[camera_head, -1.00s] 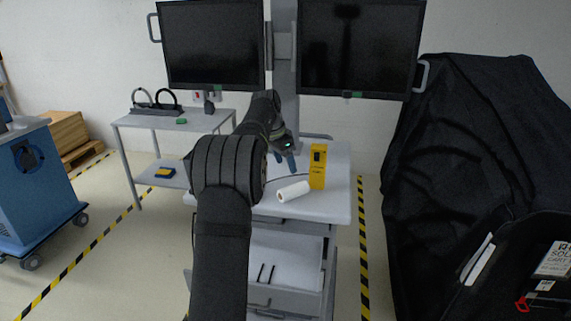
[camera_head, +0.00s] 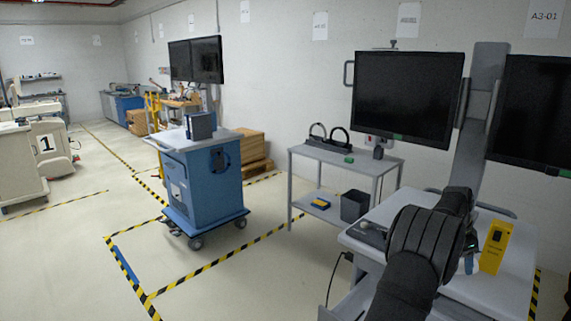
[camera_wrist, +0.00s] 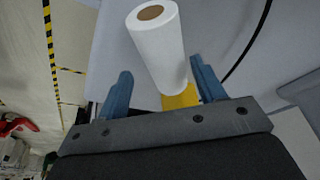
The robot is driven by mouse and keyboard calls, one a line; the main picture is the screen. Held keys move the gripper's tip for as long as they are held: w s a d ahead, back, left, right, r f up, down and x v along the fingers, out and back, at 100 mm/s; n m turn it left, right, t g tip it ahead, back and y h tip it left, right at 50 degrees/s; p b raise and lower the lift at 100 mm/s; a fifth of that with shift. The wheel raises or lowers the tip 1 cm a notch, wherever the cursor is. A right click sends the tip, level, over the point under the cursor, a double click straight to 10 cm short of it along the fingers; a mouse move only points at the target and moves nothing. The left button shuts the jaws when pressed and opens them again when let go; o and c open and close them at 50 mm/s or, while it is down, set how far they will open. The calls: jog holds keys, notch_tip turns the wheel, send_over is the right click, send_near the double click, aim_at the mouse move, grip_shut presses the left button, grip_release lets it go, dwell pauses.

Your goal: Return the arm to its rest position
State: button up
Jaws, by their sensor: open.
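My arm reaches over the grey cart top (camera_head: 375,215) at the right of the head view, its dark covered links hiding much of the surface. My gripper (camera_head: 470,264) is mostly hidden behind them, with a little blue finger showing. In the wrist view my gripper (camera_wrist: 160,67) has its two blue fingers apart. A white roll (camera_wrist: 160,50) shows between and beyond the fingertips; I cannot tell its exact distance. The roll is hidden in the head view. A yellow box (camera_head: 495,247) stands upright just right of my gripper, and part of it shows in the wrist view (camera_wrist: 182,97).
Two dark monitors (camera_head: 408,97) rise behind the cart on a grey column. A side table (camera_head: 345,158) with black handles stands to its left. A blue wheeled cart (camera_head: 205,180) stands further left. Open floor with striped tape lies at the left front.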

jog(key=shift+r, duration=0.95)
